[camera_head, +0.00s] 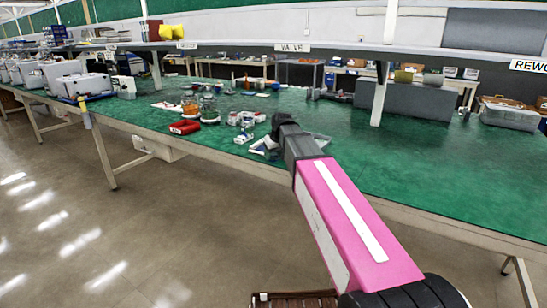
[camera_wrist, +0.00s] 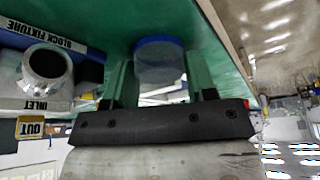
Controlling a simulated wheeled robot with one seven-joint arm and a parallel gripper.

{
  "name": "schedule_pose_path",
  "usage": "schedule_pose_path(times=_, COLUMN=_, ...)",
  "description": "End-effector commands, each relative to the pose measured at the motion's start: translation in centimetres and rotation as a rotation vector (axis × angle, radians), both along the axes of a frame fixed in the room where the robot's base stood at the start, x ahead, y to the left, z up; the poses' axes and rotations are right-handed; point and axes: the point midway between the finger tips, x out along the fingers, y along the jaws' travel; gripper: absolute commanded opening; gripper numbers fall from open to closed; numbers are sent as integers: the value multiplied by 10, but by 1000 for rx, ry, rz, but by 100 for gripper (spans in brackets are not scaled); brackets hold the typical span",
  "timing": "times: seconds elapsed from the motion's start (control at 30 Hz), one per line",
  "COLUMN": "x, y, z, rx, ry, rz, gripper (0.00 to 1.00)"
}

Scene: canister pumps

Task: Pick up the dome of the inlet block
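In the wrist view, a clear, rounded piece with a blue rim (camera_wrist: 158,62) sits between the two fingers of my gripper (camera_wrist: 160,75); it looks like the dome. The fingers stand apart, one on each side of it, and I cannot tell whether they touch it. A grey block with a round silver port (camera_wrist: 47,66) and an INLET label is to the left, apart from the fingers. In the head view, my gripper (camera_head: 283,124) is low over the green bench near its front edge; the dome cannot be made out there.
A shelf post (camera_head: 380,95) stands behind on the right. A BLOCK FIXTURE label (camera_wrist: 45,36) shows at the upper left of the wrist view.

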Motion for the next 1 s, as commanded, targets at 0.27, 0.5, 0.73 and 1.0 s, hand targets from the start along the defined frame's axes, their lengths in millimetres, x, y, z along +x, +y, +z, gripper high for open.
schedule_pose_path(times=0.27, x=0, y=0, z=0, rx=0, ry=0, rz=0, gripper=29)
schedule_pose_path(times=0.5, x=0, y=0, z=7, rx=0, ry=-1, rz=0, gripper=29)
schedule_pose_path(times=0.73, x=1, y=0, z=32, rx=1, ry=-2, rz=0, gripper=29)
schedule_pose_path(times=1.0, x=-23, y=39, z=67, rx=0, ry=-2, rz=4, gripper=29)
